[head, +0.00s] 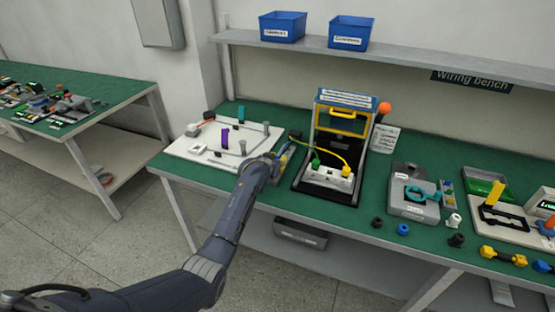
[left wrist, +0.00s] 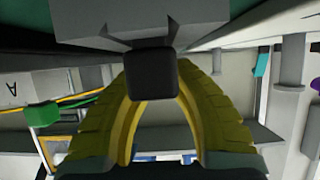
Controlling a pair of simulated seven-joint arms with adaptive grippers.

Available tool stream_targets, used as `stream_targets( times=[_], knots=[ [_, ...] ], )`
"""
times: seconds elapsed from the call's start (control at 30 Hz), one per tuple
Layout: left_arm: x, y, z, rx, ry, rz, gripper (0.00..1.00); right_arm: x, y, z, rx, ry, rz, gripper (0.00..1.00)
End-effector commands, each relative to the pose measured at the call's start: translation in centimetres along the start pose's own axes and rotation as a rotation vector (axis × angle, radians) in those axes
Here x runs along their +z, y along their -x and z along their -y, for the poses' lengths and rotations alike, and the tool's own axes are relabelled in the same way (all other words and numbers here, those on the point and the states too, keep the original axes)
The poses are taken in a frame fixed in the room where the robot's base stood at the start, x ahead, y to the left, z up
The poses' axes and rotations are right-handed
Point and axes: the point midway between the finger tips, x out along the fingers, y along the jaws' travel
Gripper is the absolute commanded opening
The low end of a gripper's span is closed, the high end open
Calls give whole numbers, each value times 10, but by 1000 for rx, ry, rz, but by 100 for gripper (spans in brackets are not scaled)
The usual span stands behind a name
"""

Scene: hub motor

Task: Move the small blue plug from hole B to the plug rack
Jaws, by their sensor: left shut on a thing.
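My left gripper (head: 284,155) is at the right edge of the white board, left of the black case. In the left wrist view its yellow fingers (left wrist: 151,80) are shut on a dark square-ended piece (left wrist: 152,76). It looks black, and I cannot tell whether it is the small blue plug. A grey block (left wrist: 130,18) shows right behind it; I cannot tell whether they touch. No small blue plug is plain in either view. I cannot make out hole B or say which thing is the plug rack. My right gripper is not in view.
The white board (head: 190,148) carries purple, teal and grey upright pieces. The open black case (head: 340,125) holds a white block (head: 327,181) with green and yellow plugs on a yellow cable. A grey box (head: 412,208) stands right of it, with a blue ring (head: 403,229) in front.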

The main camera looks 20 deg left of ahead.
Motion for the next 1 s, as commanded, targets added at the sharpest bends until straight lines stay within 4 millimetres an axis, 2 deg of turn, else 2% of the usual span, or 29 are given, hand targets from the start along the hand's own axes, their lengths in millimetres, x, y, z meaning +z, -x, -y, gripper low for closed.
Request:
stream_targets(
  times=[0.7, 0.73, 0.93, 1.0],
  knots=[
    [7, -3, 0, 0, 0, 0, 0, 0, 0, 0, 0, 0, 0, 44],
    [7, -3, 0, 0, 0, 0, 25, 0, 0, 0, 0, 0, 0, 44],
    [7, -3, 0, 0, 0, 0, 48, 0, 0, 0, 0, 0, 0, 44],
    [7, -3, 0, 0, 0, 0, 48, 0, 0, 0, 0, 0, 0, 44]
  ],
)
